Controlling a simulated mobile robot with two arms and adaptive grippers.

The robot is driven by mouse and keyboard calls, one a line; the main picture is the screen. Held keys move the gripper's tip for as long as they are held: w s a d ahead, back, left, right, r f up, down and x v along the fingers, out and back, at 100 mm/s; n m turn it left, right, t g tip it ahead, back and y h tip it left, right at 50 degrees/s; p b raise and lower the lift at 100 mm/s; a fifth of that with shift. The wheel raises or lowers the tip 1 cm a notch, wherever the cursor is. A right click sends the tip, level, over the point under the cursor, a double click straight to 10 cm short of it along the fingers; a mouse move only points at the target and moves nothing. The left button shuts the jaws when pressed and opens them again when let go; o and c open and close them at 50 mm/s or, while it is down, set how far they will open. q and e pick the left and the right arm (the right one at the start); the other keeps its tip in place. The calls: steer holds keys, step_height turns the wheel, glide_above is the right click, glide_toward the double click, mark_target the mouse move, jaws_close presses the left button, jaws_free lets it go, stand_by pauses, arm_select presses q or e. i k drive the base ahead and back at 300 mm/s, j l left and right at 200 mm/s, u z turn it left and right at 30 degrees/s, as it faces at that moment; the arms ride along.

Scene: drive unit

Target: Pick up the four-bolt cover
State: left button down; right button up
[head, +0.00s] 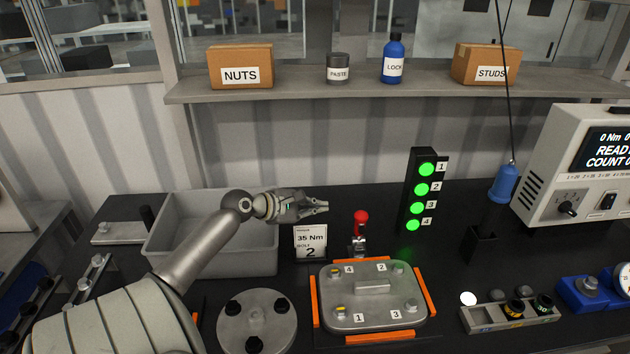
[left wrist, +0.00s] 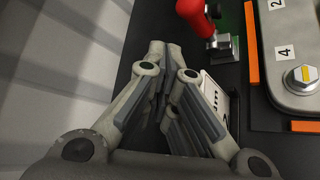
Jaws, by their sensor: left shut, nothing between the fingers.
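The four-bolt cover (head: 340,314) is a grey rounded plate with a raised handle bar in the middle and numbered bolts at its corners. It sits flat inside orange edge strips on the dark bench. A corner of the cover with label 4 and a bolt also shows at the right of the left wrist view (left wrist: 289,95). My left gripper (head: 324,207) is shut and empty, above the bench behind and left of the cover, apart from it. Its fingers fill the middle of the left wrist view (left wrist: 170,75). My right gripper is in neither view.
A red-knobbed clamp (head: 360,224) stands behind the cover. A torque card (head: 311,242) and grey bin (head: 170,235) are to the left. A round disc with black knobs (head: 231,308) lies front left. A green-lit tower (head: 421,190) and socket tray (head: 530,318) are to the right.

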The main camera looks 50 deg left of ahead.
mark_target(374, 298)
steer(key=k+l, duration=0.35)
steer(key=l, duration=0.15)
steer(key=k+l, duration=0.35)
steer(key=l, duration=0.2)
steer(key=k+l, duration=0.4)
steer(key=l, duration=0.1)
